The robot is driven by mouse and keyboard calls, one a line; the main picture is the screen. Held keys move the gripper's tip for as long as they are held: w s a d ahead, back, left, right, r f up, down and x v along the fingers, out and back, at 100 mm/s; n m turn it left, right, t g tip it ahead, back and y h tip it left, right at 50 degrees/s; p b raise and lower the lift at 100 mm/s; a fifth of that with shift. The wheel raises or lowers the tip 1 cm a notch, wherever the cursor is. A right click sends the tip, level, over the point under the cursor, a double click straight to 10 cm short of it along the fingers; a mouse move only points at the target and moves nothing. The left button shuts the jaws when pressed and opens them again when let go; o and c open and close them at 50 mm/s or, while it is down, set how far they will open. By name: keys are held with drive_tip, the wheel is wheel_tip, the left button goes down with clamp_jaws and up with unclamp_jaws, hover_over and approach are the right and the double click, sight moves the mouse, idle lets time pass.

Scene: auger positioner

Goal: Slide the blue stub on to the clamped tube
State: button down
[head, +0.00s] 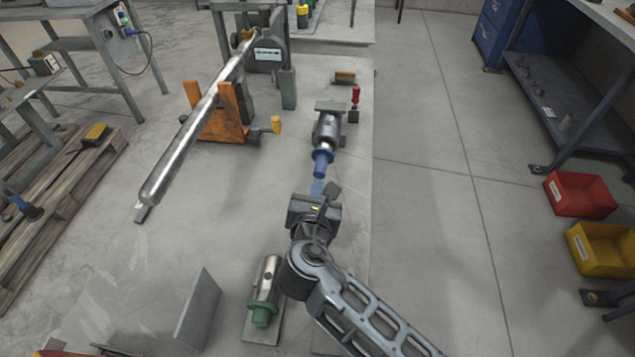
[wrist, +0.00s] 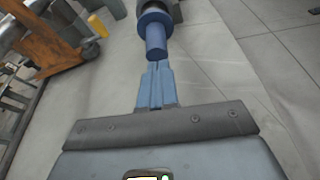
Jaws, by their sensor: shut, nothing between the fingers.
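The blue stub (head: 321,163) has a wide collar and a narrower end pointing towards me. It sits in line with the near end of the short grey clamped tube (head: 328,128); I cannot tell how far it is on. In the wrist view the blue stub (wrist: 155,38) is straight ahead at the top, its collar against the dark tube end. My gripper (head: 318,187) is just on the near side of the stub. Its blue fingers (wrist: 157,68) are together and empty, with their tips close to the stub's narrow end; any contact is unclear.
A red-handled clamp (head: 355,97) stands right of the tube. A long metal shaft (head: 195,125) leans across an orange stand (head: 222,125) at left. A second tube with a green end (head: 263,312) lies near my arm. An upright grey plate (head: 198,308) stands at lower left.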

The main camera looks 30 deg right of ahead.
drive_tip(key=shift+v, duration=1.15)
drive_tip(key=v, duration=0.6)
drive_tip(key=shift+s+a, duration=0.2)
drive_tip(key=shift+s, duration=0.05)
drive_tip(key=shift+s, duration=0.1)
